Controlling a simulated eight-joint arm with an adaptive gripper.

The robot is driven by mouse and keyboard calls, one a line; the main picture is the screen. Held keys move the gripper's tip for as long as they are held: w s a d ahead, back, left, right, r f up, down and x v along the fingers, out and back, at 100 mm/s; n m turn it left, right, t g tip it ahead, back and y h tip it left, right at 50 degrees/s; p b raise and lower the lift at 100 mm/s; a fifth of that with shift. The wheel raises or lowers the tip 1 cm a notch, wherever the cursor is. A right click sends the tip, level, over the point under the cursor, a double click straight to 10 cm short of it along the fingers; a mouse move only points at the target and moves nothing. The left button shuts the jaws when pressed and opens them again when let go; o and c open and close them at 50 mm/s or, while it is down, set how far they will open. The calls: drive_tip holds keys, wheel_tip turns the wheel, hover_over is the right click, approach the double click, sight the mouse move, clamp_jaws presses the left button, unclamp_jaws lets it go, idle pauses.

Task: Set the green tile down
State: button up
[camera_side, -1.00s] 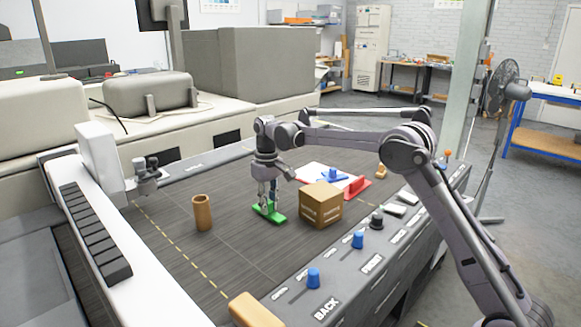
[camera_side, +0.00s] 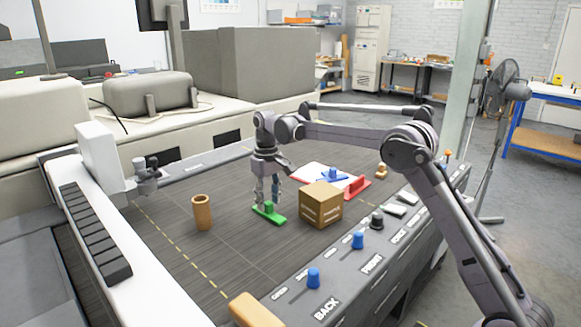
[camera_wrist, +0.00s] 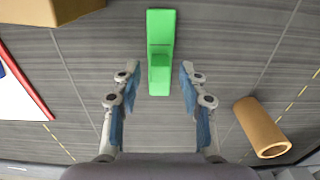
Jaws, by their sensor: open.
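The green tile (camera_side: 276,219) lies flat on the dark grey work surface in the side view, with a small raised green knob on it. It also shows in the wrist view (camera_wrist: 161,30), upper middle, its near end close to the fingertips. My gripper (camera_side: 267,206) is just above the tile in the side view, pointing down. In the wrist view my gripper (camera_wrist: 160,80) has its two blue-padded fingers spread, one on each side of the tile's near end, with visible gaps. Nothing is held.
A cardboard box (camera_side: 321,206) stands close to the right of the tile. A brown tube (camera_side: 202,213) stands upright to the left. A white sheet with red and blue pieces (camera_side: 312,172) lies behind the box. The surface between tube and tile is clear.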

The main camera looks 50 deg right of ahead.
sight(268, 202)
wheel_tip(268, 202, up, 10)
drive_tip(key=s+a+r+t, duration=0.2)
drive_tip(key=s+r, duration=0.3)
drive_tip(key=s, duration=0.1)
drive_tip(key=s+a+f+t, duration=0.1)
drive_tip(key=s+f, duration=0.1)
drive_tip(key=s, duration=0.6)
drive_tip(key=s+a+f+t, duration=0.2)
drive_tip(key=s+f, duration=0.1)
drive_tip(key=s, duration=0.6)
drive_tip(key=shift+s, duration=0.3)
drive_tip(key=shift+o, duration=0.5)
drive_tip(key=s+f, duration=0.2)
drive_tip(key=s+f+t, duration=0.1)
drive_tip(key=s+f, duration=0.1)
drive_tip(key=s+a+f+t, duration=0.1)
drive_tip(key=s+f, duration=0.2)
drive_tip(key=shift+s, duration=0.1)
